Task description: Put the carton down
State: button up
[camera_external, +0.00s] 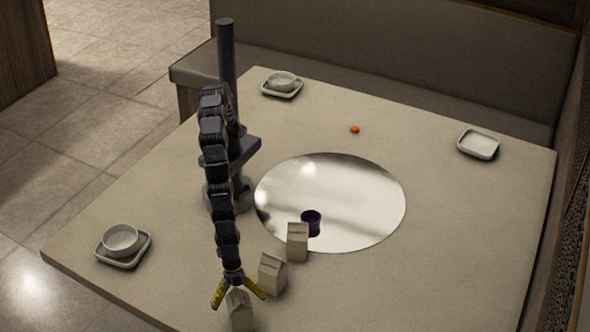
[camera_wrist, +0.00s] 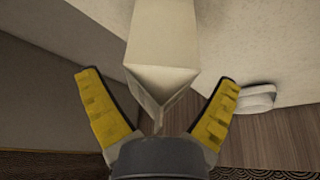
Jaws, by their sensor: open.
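A pale carton (camera_external: 241,315) with a gabled top stands at the bottom of the external view, near the table's front edge; its base is cut off by the frame. My gripper (camera_external: 239,299) is open just above and around its top. In the wrist view the carton (camera_wrist: 163,45) lies between the two spread yellow fingers of my gripper (camera_wrist: 157,80), with a visible gap on both sides. Two more similar cartons stand behind it: one close by (camera_external: 272,274) and one at the edge of the round plate (camera_external: 298,243).
A shiny round plate (camera_external: 350,190) fills the middle of the table (camera_external: 440,270), with a dark purple cup (camera_external: 312,219) on it. A small orange object (camera_external: 354,129) lies behind. Bowls on saucers (camera_external: 122,243) (camera_external: 282,84) and an empty dish (camera_external: 478,144) sit near the corners.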

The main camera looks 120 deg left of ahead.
jog(key=v, duration=1.2)
